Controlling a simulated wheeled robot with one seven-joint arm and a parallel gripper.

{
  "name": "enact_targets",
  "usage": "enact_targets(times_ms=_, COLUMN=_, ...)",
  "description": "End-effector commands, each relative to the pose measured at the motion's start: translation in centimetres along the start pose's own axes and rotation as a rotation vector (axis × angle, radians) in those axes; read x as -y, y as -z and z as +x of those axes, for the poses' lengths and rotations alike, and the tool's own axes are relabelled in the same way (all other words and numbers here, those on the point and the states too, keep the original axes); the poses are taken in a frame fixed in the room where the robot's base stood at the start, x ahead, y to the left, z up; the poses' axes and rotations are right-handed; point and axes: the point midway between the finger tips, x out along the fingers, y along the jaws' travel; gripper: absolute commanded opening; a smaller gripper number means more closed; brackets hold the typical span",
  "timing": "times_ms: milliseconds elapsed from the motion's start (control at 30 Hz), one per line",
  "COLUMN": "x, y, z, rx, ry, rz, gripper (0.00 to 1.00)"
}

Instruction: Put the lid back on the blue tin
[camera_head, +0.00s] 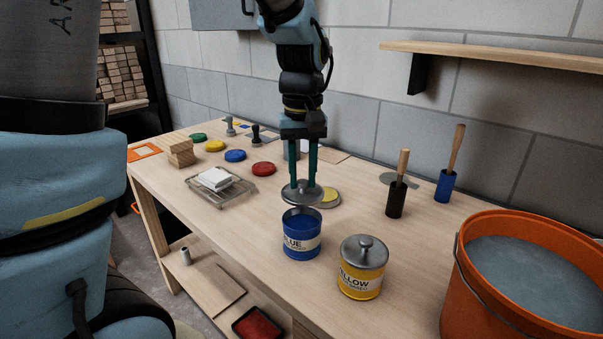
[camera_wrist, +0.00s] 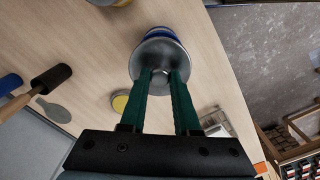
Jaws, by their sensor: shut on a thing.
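The blue tin (camera_head: 302,243) stands upright and open on the bench, with blue inside and a label on its front. My gripper (camera_head: 302,184) is shut on the knob of a round grey metal lid (camera_head: 296,196). The lid is roughly level and apart from the tin, above its rim and toward the back in the head view. In the wrist view my gripper (camera_wrist: 164,75) holds the lid (camera_wrist: 158,58), which hides most of the blue tin (camera_wrist: 157,32); only a blue edge shows past it.
A yellow tin (camera_head: 362,277) with its lid on stands close to the right of the blue tin. An orange bucket (camera_head: 470,290) stands at the right. Brushes in a black pot (camera_head: 397,202) and a blue pot (camera_head: 444,188) stand behind. Coloured discs (camera_head: 235,156) lie at back left.

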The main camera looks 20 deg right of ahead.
Motion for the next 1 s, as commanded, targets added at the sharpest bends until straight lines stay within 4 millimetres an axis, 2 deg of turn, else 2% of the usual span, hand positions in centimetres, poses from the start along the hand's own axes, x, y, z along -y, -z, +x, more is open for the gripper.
enact_targets(times_ms=33, x=0.0, y=0.0, z=0.8, rx=0.000, ry=0.000, rz=0.000, gripper=0.00)
enact_targets(times_ms=500, x=0.0, y=0.0, z=4.8, rx=0.000, ry=0.000, rz=0.001, gripper=0.00)
enact_targets(times_ms=700, x=0.0, y=0.0, z=5.5, rx=0.000, ry=0.000, rz=0.001, gripper=0.00)
enact_targets(times_ms=1000, x=0.0, y=0.0, z=5.5, rx=0.000, ry=0.000, rz=0.001, gripper=0.00)
